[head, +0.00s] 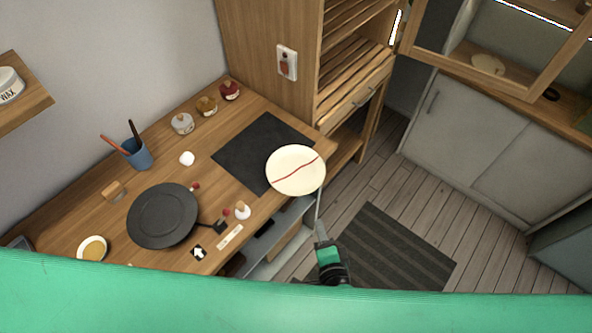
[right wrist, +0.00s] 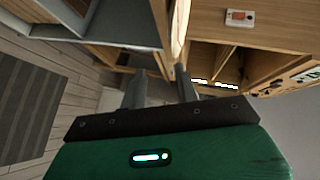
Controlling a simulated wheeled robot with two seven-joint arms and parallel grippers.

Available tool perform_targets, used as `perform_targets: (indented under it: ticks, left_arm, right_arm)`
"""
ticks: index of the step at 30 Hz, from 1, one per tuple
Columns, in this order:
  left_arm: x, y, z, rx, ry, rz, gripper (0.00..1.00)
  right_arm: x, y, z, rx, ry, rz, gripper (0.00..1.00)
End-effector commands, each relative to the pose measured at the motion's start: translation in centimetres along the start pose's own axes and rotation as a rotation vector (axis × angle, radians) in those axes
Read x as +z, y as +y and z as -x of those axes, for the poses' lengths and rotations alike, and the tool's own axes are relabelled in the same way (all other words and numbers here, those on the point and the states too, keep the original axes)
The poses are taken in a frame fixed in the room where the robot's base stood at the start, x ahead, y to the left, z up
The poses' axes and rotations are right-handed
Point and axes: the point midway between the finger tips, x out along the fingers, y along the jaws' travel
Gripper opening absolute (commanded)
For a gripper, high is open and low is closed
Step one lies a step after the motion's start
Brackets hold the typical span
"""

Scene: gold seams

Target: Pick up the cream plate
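The cream plate (head: 290,161), with a red seam line across it, lies flat over the black mat's near corner and juts past the table edge. In the right wrist view the plate (right wrist: 180,28) shows nearly edge-on, beyond the fingertips. My right gripper (head: 318,204) reaches up to the plate's near rim from the floor side. In its wrist view the gripper's two fingers (right wrist: 162,78) stand apart, with the rim close to the right-hand finger. I cannot tell whether they touch. My left gripper is not in view.
The wooden table (head: 85,200) also holds a dark plate (head: 162,216), a blue cup with tools (head: 137,155), several jars and small pieces. A black mat (head: 250,145) lies by the cream plate. A tall wooden cabinet (head: 262,50) stands behind. The floor with a striped rug (head: 385,255) is clear.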

Motion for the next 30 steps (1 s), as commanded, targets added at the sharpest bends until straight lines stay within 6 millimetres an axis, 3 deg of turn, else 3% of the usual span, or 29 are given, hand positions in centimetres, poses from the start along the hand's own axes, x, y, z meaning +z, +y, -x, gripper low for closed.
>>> perform_targets:
  ticks: [5, 16, 25, 30]
  left_arm:
    - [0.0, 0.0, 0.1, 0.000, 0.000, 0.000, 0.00]
    - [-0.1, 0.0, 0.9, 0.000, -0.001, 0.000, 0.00]
    - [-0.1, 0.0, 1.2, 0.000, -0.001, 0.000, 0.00]
    - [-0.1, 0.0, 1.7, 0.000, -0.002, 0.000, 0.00]
  right_arm:
    - [0.1, -1.7, 0.2, -0.002, -0.003, -0.065, 0.32]
    - [0.1, -1.8, -6.4, -0.003, -0.003, -0.066, 0.32]
    - [0.1, -2.0, -8.9, -0.002, -0.003, -0.067, 0.32]
    - [0.0, -2.2, -11.4, -0.003, -0.003, -0.068, 0.32]
